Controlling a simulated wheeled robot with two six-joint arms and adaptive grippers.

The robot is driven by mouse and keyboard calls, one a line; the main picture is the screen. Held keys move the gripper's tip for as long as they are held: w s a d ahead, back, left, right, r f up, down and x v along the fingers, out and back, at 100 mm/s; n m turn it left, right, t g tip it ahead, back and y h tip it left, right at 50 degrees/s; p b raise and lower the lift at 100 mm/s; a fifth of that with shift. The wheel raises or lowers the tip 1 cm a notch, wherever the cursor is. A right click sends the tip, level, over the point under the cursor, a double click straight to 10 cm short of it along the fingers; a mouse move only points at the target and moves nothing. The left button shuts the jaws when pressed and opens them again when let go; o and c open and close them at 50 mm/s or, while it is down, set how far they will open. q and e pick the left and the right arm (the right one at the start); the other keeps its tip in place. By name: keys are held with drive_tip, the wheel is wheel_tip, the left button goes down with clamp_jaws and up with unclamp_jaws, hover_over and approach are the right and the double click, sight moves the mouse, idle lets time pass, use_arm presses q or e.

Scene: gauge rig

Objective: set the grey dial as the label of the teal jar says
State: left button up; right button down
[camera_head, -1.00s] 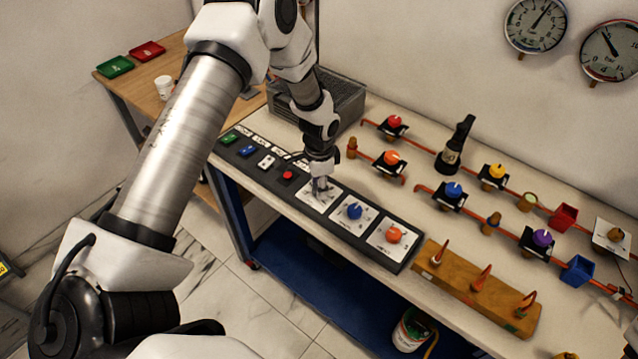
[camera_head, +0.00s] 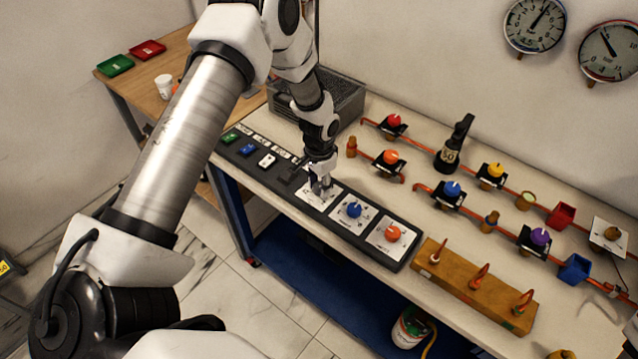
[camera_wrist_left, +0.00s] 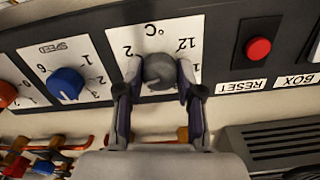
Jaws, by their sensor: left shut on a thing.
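The grey dial (camera_wrist_left: 159,72) sits on a white plate marked °C in the left wrist view, with scale numbers partly covered by my fingers. My left gripper (camera_wrist_left: 160,78) has one finger on each side of the dial and is shut on it. In the head view my left gripper (camera_head: 320,189) reaches down to the leftmost white plate (camera_head: 312,199) of the black panel, and the dial is mostly hidden there. I do not see the teal jar or its label. My right gripper is not in view.
A blue dial (camera_head: 354,210) and an orange dial (camera_head: 393,233) are beside it on the panel. A red RESET button (camera_wrist_left: 258,49) is on the other side. A wooden block with red-topped pegs (camera_head: 478,287) lies to the right. Pipes with coloured valves run behind.

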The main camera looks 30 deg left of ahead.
sight(319, 186)
use_arm(q)
drive_tip(key=shift+s+f, duration=0.15)
drive_tip(key=shift+s, duration=0.05)
drive_tip(key=o, duration=1.1)
drive_tip(key=shift+o, duration=0.2)
drive_tip(key=shift+w, duration=0.2)
wheel_tip(319, 186, up, 12)
